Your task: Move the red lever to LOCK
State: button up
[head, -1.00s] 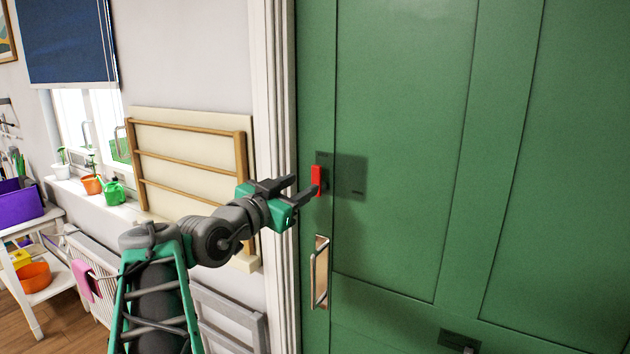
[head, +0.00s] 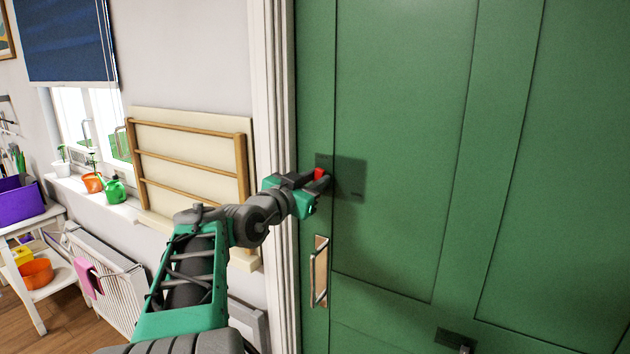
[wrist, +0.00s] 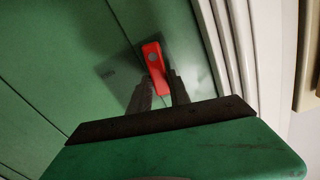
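The red lever (head: 319,173) is on the green door near its left edge, above the door handle. It is mostly hidden by my gripper in the head view. In the wrist view the red lever (wrist: 153,62) is a slim bar with a grey round spot near its top. My gripper (head: 318,182) is at the lever. Its two dark fingers (wrist: 161,88) stand on either side of the lever's lower end. I cannot tell whether they press on it. A dark plate (head: 322,160) shows behind the lever; I cannot read any LOCK marking.
A metal door handle (head: 320,271) is below the lever. A white door frame (head: 272,120) runs close to the left of it. A wooden rack (head: 188,165) hangs on the wall, with a radiator (head: 105,285) lower left. A dark fitting (head: 455,340) sits low on the door.

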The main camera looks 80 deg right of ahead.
grip_shut()
jog(key=shift+w+f+n+b, duration=0.1)
jog(key=shift+w+n+b, duration=0.2)
jog(key=shift+n+b, duration=0.45)
jog(key=shift+w+d+n, duration=0.1)
jog(key=shift+w+n, duration=0.05)
jog(key=shift+n, duration=0.5)
jog(key=o, duration=0.5)
grip_release()
